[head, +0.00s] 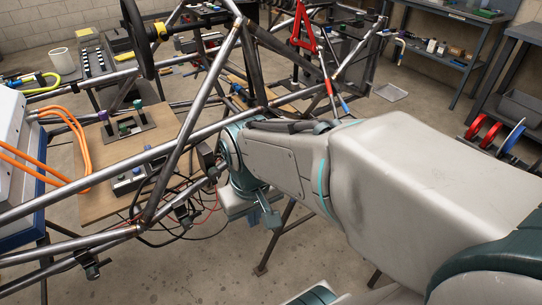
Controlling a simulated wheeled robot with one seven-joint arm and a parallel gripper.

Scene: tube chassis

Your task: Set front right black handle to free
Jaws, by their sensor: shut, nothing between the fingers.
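My gripper (215,173) is at the end of my arm, beside the steel tubes of the chassis (185,137). It is small and partly covered by my wrist, and its jaws are shut and empty. A black handle-like clamp (88,265) hangs on the lowest tube at the front left. Another small black clamp-like part (185,213) sits lower left of my gripper, among wires. I cannot tell which is the front right black handle, or its setting. I cannot tell whether my gripper touches anything.
A wooden board (95,205) with dark fixtures lies behind the tubes. Orange cables (78,140) run from a white and blue box (12,150) at left. Shelves stand right. Bare floor lies below the tubes.

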